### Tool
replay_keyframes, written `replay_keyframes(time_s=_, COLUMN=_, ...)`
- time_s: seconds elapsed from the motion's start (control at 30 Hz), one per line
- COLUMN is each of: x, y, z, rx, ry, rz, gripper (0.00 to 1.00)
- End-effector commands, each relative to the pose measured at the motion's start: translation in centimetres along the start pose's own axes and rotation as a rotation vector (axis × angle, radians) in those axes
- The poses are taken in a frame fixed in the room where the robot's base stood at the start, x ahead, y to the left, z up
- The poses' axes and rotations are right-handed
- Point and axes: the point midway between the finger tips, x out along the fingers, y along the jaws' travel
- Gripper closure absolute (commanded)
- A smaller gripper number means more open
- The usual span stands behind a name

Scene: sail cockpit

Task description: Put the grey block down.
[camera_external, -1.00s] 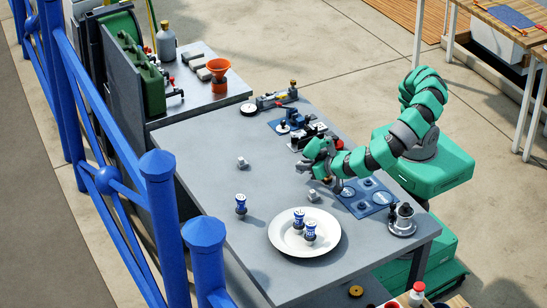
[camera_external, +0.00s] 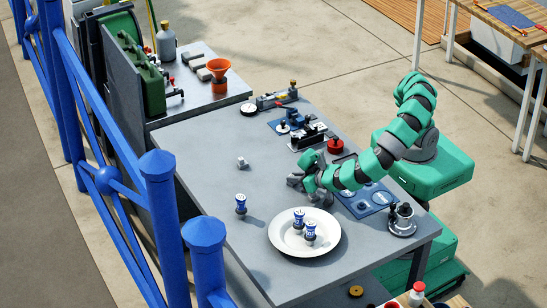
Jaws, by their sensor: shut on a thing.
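My gripper (camera_external: 309,193) is low over the grey table, just behind the white plate (camera_external: 276,240). It is shut on the grey block, which its fingers hide in this view. I cannot tell whether the held block touches the table. Another small grey block (camera_external: 242,162) lies on the table to the left of my gripper, apart from it.
Two blue and white pieces (camera_external: 310,232) stand on the plate, and a similar one (camera_external: 241,204) stands left of it. A blue panel (camera_external: 377,209) and a metal fitting (camera_external: 402,220) are at the right.

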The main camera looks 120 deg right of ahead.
Motion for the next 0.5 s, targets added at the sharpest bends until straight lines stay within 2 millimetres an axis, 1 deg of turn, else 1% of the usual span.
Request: replay_keyframes(time_s=0.5, x=0.6, y=0.2, z=1.2, rx=-0.007, ry=-0.002, rz=0.006, gripper=1.0)
